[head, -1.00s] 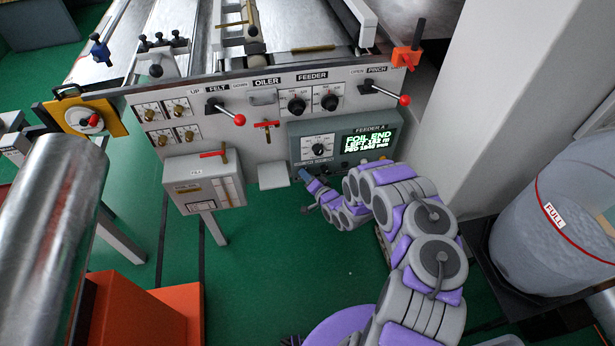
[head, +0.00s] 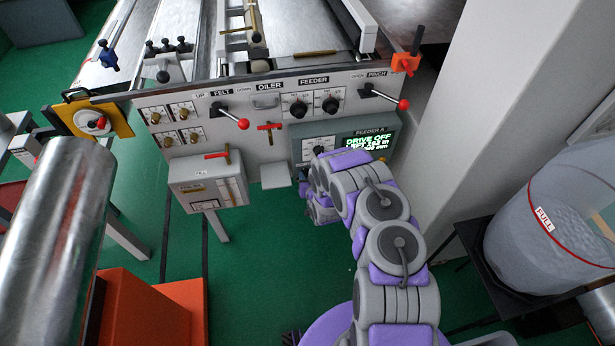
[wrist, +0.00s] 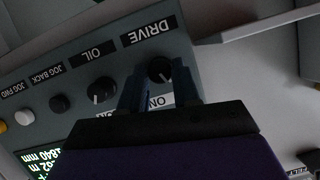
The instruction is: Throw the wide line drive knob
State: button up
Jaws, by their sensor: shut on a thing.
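The drive knob (wrist: 160,68) is a small dark round knob with a pale mark, beside the DRIVE label (wrist: 148,31) in the wrist view, where the panel appears upside down. My gripper (wrist: 158,82) is shut on this knob, one finger on each side. An ON label (wrist: 160,100) shows partly between the fingers.
The oil knob (wrist: 101,90), a black jog-back knob (wrist: 60,104) and a pale jog-forward button (wrist: 24,118) sit beside the drive knob. Red-balled levers (head: 242,124) stick out of the machine front. A grey column (head: 468,100) stands right of the panel.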

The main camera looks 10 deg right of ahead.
jog(key=shift+s+f+n+h, duration=0.1)
jog(key=shift+f+n+h, duration=0.05)
jog(key=shift+n+h, duration=0.4)
jog(key=o, duration=1)
jog(key=shift+o, duration=0.2)
jog(key=shift+a, duration=0.1)
jog(key=p+v, duration=0.3)
jog(key=v, duration=1.4)
jog(key=shift+r+p, duration=0.2)
jog(key=shift+p, duration=0.2)
